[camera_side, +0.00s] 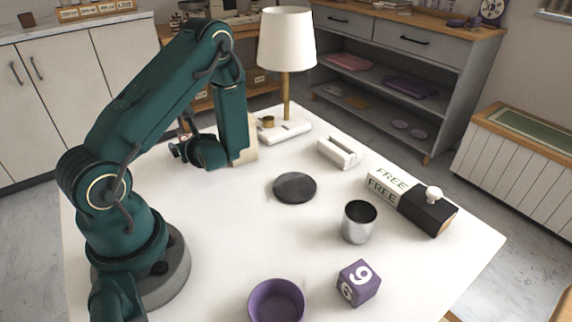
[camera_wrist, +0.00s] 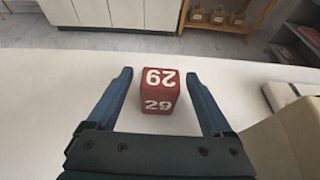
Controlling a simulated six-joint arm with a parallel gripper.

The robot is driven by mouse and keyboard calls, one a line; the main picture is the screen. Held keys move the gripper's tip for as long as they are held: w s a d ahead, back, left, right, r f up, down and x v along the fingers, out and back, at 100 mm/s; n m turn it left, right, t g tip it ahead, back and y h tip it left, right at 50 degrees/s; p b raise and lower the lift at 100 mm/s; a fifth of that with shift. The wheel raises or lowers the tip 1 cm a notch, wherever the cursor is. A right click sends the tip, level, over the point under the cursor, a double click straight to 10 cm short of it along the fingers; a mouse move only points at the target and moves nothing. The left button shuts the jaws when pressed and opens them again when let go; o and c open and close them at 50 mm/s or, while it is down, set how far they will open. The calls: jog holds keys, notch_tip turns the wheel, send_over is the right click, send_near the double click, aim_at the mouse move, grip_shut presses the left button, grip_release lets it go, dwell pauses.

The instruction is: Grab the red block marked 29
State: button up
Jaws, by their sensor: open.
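My gripper (camera_wrist: 163,78) is open, with one finger on each side of the block and a gap of bare table between each finger and the block. The block looks a little ahead of my palm and is not held. In the side view, my gripper (camera_side: 178,150) is low near the table's back left edge, and the red block is hidden or too small to tell there.
A beige block-like object (camera_side: 243,143) stands close to my gripper's right. Behind it are a lamp (camera_side: 286,50) and its white base. A black disc (camera_side: 294,187), metal cup (camera_side: 358,222), purple bowl (camera_side: 277,302), purple block (camera_side: 358,283) and FREE box (camera_side: 388,190) stand farther right and forward.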

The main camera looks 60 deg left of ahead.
jog(key=shift+x, duration=1.4)
grip_shut()
jog(key=shift+r, duration=0.15)
